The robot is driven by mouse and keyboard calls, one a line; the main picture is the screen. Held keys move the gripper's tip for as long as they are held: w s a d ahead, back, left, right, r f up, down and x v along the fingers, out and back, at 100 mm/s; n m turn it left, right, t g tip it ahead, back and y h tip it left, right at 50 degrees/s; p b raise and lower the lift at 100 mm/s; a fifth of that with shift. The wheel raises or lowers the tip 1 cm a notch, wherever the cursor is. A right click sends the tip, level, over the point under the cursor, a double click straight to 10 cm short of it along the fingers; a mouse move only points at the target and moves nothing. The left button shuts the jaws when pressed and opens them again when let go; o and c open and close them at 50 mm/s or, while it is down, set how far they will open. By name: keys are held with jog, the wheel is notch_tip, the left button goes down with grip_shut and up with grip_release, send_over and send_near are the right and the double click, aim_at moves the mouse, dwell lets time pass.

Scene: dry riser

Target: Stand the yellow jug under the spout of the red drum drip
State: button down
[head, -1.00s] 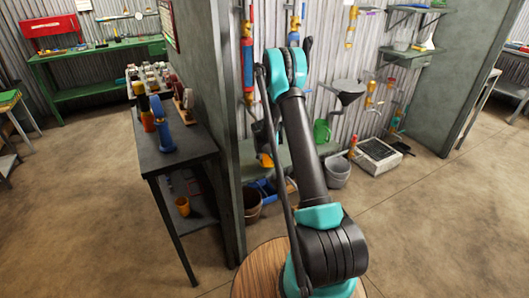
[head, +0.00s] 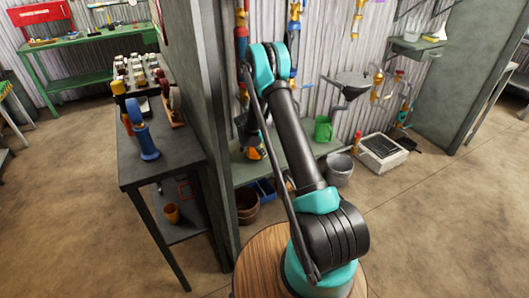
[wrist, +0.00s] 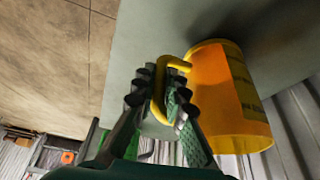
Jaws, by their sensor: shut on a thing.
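The yellow jug (wrist: 222,97) shows large in the wrist view, beside my gripper. My gripper (wrist: 165,97) is shut on its yellow handle, with a ribbed finger on either side. The jug lies over a grey-green shelf surface; I cannot tell whether it touches it. In the head view the jug (head: 257,153) is a small orange-yellow patch left of my arm. My gripper there (head: 246,138) is dark and partly hidden behind the arm. I cannot pick out the red drum drip or its spout for sure in either view.
The grey-green shelf (head: 246,172) runs along the corrugated wall, with a green jug (head: 323,129) on it. A grey bucket (head: 340,170) and white tray (head: 383,153) stand on the floor. A dark partition (head: 205,110) and loaded table (head: 160,175) are left. Floor at right is clear.

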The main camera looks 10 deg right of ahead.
jog(key=shift+f, duration=0.2)
jog(key=c, duration=1.6)
grip_release()
jog(key=shift+f, duration=0.1)
jog(key=shift+o, duration=0.2)
